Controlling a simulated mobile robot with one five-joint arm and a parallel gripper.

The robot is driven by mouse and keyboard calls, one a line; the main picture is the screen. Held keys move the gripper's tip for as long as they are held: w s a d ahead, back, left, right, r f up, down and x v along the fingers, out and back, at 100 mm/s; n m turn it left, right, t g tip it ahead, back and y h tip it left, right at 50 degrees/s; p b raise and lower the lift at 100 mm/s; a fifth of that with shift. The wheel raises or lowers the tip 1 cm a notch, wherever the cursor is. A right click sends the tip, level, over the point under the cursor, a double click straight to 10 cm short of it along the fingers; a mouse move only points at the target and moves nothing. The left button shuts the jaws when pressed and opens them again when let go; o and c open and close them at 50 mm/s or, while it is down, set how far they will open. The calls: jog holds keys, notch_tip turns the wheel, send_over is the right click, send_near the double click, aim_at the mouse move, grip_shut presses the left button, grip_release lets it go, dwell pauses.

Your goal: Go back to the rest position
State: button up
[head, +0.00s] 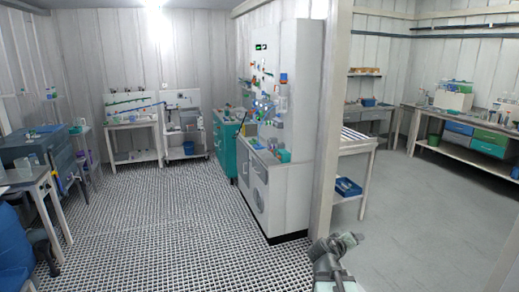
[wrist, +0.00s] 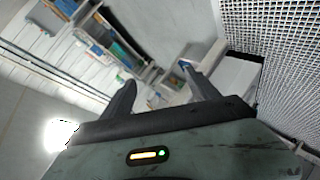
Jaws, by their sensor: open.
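My gripper shows in the wrist view (wrist: 155,78). Its two dark fingers stand apart with nothing between them. The view there is tilted, with a ceiling light at the lower left and floor grating at the right. In the head view, part of my arm shows at the bottom, right of centre, in front of the foot of a partition post. The fingertips cannot be made out there. The gripper touches nothing that I can see.
A white cabinet (head: 288,195) with small items stands left of the partition post (head: 333,130). A teal drawer unit (head: 226,148) stands behind it. Benches line the left and back walls. A workbench (head: 455,113) stands at the far right. The grated floor (head: 150,220) is clear.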

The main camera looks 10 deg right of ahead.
jog(key=s+a+f+g+y, duration=0.1)
jog(key=a+f+y, duration=0.1)
jog(key=a+f, duration=0.35)
jog(key=s+a+f+g+y, duration=0.1)
jog(key=a+f+g+y, duration=0.1)
jog(key=a, duration=0.6)
jog(key=s+a+f+g+y, duration=0.2)
jog(key=s+a+y, duration=0.1)
jog(key=s+a, duration=0.2)
jog(key=s+a+f+g+y, duration=0.2)
jog(key=s+a+f+g, duration=0.1)
jog(key=s+a, duration=0.2)
jog(key=a, duration=0.2)
jog(key=shift+s+a+f+m+y, duration=0.3)
jog(key=shift+s+m+y, duration=0.05)
jog(key=shift+m+y, duration=0.05)
